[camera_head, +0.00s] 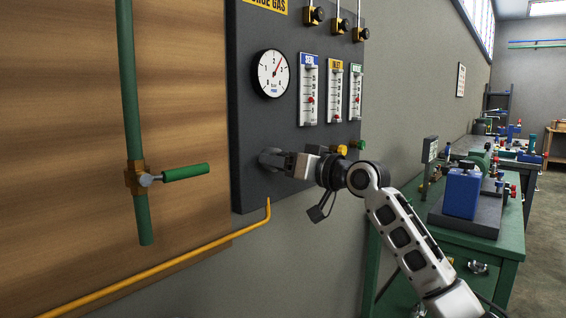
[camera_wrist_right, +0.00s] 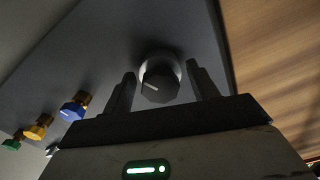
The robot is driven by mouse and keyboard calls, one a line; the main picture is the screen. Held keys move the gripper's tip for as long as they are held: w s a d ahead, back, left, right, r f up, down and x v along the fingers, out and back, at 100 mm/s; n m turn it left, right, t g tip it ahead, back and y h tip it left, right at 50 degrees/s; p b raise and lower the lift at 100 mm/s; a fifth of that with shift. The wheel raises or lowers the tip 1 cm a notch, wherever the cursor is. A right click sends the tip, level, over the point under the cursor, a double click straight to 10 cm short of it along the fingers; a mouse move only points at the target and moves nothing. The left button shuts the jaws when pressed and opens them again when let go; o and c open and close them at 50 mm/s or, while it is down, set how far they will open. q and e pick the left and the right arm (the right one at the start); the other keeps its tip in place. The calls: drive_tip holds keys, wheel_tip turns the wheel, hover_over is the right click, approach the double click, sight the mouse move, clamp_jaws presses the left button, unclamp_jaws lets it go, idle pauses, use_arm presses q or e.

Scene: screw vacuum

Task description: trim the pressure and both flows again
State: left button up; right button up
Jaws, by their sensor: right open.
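The dark panel (camera_head: 250,140) carries a round white gauge (camera_head: 271,73) with its needle pointing up and right. Three flow tubes stand beside it, with blue (camera_head: 308,90), yellow (camera_head: 334,93) and green (camera_head: 356,92) labels and red floats. The dark pressure knob (camera_wrist_right: 160,82) has a white pointer line toward the left. My right gripper (camera_head: 281,160) is open at this knob, one finger on each side; contact cannot be told. Flow knobs in blue (camera_wrist_right: 73,107), yellow (camera_head: 341,150) and green (camera_head: 358,145) are to one side; my gripper hides the blue one in the head view.
A green vertical pipe (camera_head: 130,100) with a green-handled valve (camera_head: 186,172) stands at left on wood panelling. A yellow pipe (camera_head: 180,258) runs below the panel. A green bench (camera_head: 480,255) with a blue block (camera_head: 462,192) is at right. Several small valves top the panel.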

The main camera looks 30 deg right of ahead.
drive_tip(key=c, duration=1)
drive_tip(key=shift+n, duration=0.4)
drive_tip(key=n, duration=0.2)
drive_tip(key=shift+n, duration=0.3)
drive_tip(key=n, duration=0.3)
drive_tip(key=shift+p, duration=0.3)
drive_tip(key=shift+n, duration=1.1)
drive_tip(key=o, duration=1)
